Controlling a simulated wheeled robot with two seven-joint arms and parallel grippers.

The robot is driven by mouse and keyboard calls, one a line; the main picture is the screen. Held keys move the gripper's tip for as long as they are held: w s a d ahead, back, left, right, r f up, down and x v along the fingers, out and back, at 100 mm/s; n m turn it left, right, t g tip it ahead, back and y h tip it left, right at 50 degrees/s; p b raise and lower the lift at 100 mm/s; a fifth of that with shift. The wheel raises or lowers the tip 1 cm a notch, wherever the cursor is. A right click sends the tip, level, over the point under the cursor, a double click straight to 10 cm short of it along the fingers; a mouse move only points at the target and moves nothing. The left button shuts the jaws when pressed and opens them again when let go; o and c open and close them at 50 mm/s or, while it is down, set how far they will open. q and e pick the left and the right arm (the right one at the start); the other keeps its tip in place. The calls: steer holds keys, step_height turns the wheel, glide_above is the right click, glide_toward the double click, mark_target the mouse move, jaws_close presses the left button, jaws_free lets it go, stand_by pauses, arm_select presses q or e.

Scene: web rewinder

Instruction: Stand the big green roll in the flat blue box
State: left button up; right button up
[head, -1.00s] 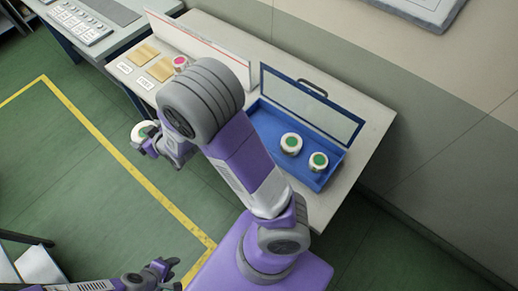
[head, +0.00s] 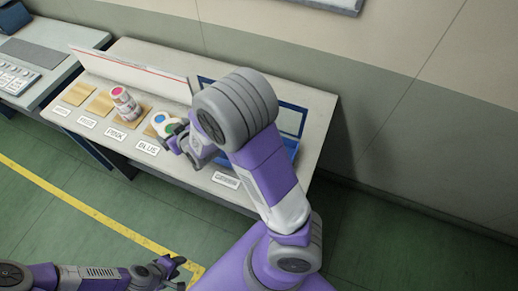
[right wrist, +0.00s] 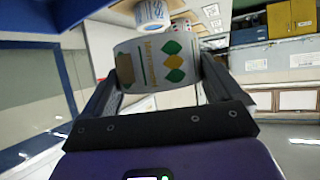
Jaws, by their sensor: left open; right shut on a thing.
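My right gripper (head: 182,142) is shut on a white roll with a green core (head: 171,128), the green roll, held at the table's front edge, left of the box. In the right wrist view the same roll (right wrist: 160,65) sits between both fingers, its label bearing green and yellow diamonds. My left gripper (head: 178,267) is open and empty, low over the floor.
A blue-cored roll (head: 159,118) stands just behind the held roll. Pink-cored rolls (head: 122,100) are stacked on a tan pad to the left. Label cards such as the "BLUE" card (head: 146,147) line the front edge. A long upright board (head: 130,75) runs behind the pads.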

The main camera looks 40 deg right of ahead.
steer(key=w+d+r+m+h+p, duration=0.1)
steer(key=w+d+r+m+h, duration=0.3)
steer(key=d+r, duration=0.3)
steer(key=s+d+r+m+g+h+p, duration=0.3)
steer(key=s+d+r+m+g+h, duration=0.4)
steer(key=r+m, duration=0.3)
steer(key=shift+g, duration=0.7)
steer(key=f+b, duration=0.3)
steer(key=f, duration=0.6)
steer(key=f+b, duration=0.3)
steer(key=f, duration=0.6)
steer(key=f+b, duration=0.4)
steer(key=f, duration=0.5)
steer(key=shift+w+a+f, duration=0.15)
steer(key=shift+w+a, duration=0.1)
steer(key=shift+a, duration=0.1)
steer(key=o, duration=0.8)
steer(key=shift+f, duration=0.1)
steer(key=shift+o, duration=0.3)
